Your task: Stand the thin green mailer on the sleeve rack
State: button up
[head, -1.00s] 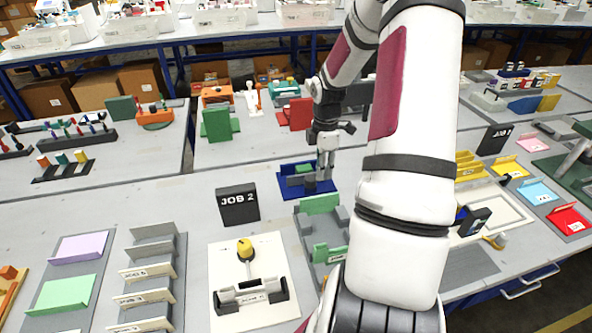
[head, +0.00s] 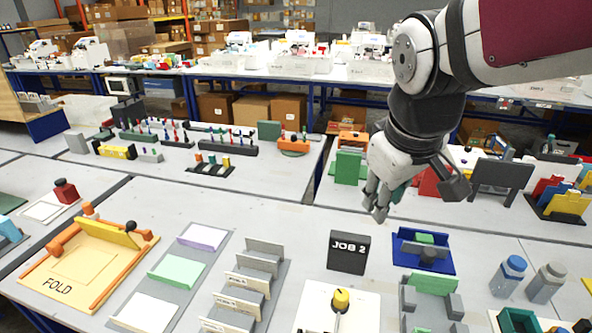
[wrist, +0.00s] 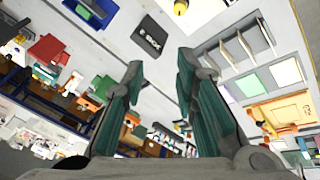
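The pale green mailer (head: 177,271) lies on a grey tray between a lilac one and a white one, left of centre in the head view. It also shows at the right of the wrist view (wrist: 250,83). The sleeve rack (head: 234,297), a grey base with several upright dividers and small labels, stands just right of that tray; it also shows in the wrist view (wrist: 241,46). My gripper (head: 384,204) is raised over the table, right of and beyond the rack. In the wrist view its teal-padded fingers (wrist: 160,72) stand apart with nothing between them.
A blue tray (head: 408,257) with a green block lies farther right. A yellow and orange FOLD board (head: 75,268) lies left of the mailer tray. Bare table lies behind the rack.

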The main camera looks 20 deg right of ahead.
jog(key=s+a+r+m+t+y, duration=0.1)
jog(key=s+a+m, duration=0.1)
jog(key=s+a, duration=0.4)
jog(key=shift+s+r+m+t+y, duration=0.3)
jog(key=shift+s+r+t+y, duration=0.05)
jog(key=shift+t+y, duration=0.05)
jog(key=shift+a, duration=0.1)
